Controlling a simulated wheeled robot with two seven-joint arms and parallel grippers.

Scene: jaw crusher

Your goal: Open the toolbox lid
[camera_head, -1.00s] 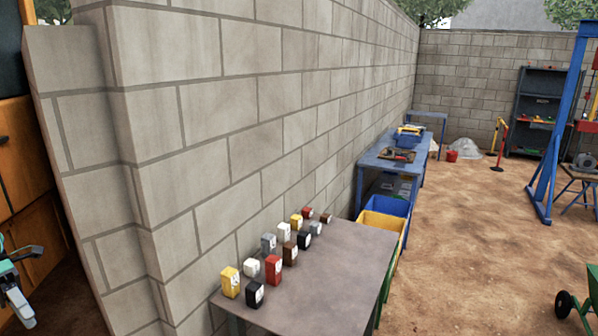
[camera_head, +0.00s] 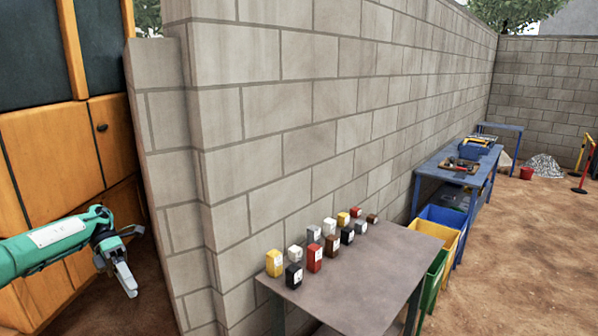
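A blue box that looks like the toolbox (camera_head: 475,147) sits on the far blue workbench (camera_head: 430,168) along the block wall. It is small in view, and I cannot make out its lid clearly. My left gripper (camera_head: 131,292) hangs at the lower left, pointing down, in front of an orange cabinet-like body and far from the blue box. Its light fingers look close together, but I cannot tell whether they are shut. I see nothing held in it. My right gripper is not in view.
A near table (camera_head: 345,290) bears several small coloured blocks. Yellow (camera_head: 440,232), blue and green bins stand between it and the workbench. The block wall (camera_head: 290,120) runs along the left of both. Brown open ground (camera_head: 520,260) lies to the right.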

